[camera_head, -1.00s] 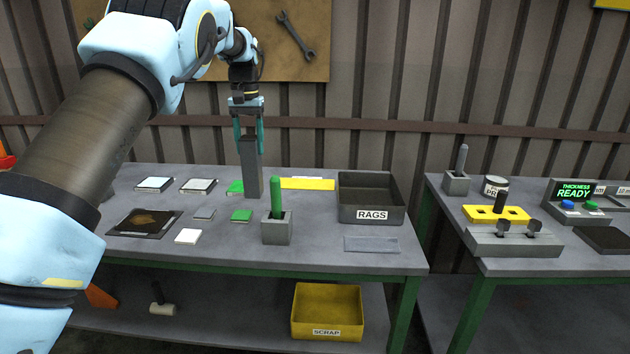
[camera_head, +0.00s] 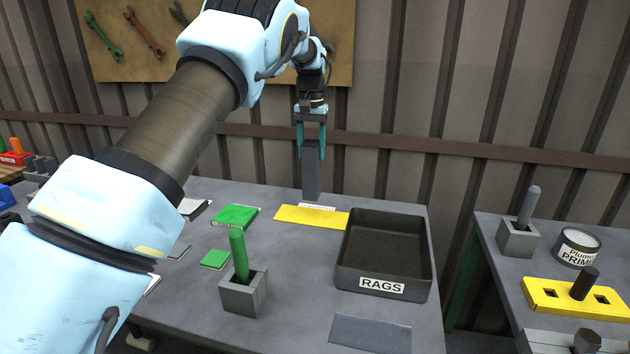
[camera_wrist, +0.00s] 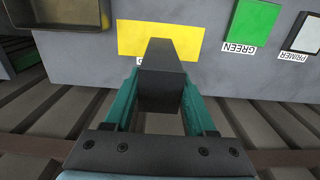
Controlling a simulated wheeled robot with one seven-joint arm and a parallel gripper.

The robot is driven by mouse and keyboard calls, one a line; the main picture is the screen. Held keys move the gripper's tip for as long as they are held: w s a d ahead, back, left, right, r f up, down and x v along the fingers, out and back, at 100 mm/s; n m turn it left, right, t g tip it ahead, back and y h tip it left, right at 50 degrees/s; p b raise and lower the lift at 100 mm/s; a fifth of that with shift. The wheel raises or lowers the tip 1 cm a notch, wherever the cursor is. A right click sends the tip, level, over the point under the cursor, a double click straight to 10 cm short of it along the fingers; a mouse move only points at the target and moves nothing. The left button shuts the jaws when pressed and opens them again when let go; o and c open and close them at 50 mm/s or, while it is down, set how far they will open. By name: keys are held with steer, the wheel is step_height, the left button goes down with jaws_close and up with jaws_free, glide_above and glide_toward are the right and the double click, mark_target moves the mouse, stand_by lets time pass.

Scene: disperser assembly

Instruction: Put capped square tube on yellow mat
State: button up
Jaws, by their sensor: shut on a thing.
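The capped square tube (camera_head: 312,176) is a dark grey, upright square column. My gripper (camera_head: 312,146) is shut on its upper part. In the head view the tube's lower end is at the back edge of the yellow mat (camera_head: 297,216), by its white label. In the wrist view the tube (camera_wrist: 161,72) sits between the teal fingers (camera_wrist: 161,100) and overlaps the yellow mat (camera_wrist: 135,38). I cannot tell whether the tube's lower end touches the table or hangs above it.
A dark RAGS tray (camera_head: 384,285) stands right of the yellow mat. A green mat (camera_head: 235,216) lies to its left. In front are a small green square (camera_head: 214,259) and a grey block (camera_head: 243,292) holding a green rod (camera_head: 239,254). A second table (camera_head: 484,232) is at right.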

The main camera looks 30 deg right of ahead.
mark_target(311, 171)
steer(key=shift+f+p, duration=1)
steer(key=shift+f, duration=2.15)
steer(key=shift+f, duration=0.1)
steer(key=o, duration=1.4)
steer(key=shift+s+f, duration=0.1)
steer(key=shift+c, duration=0.2)
step_height(311, 171, up, 12)
steer(key=b, duration=0.3)
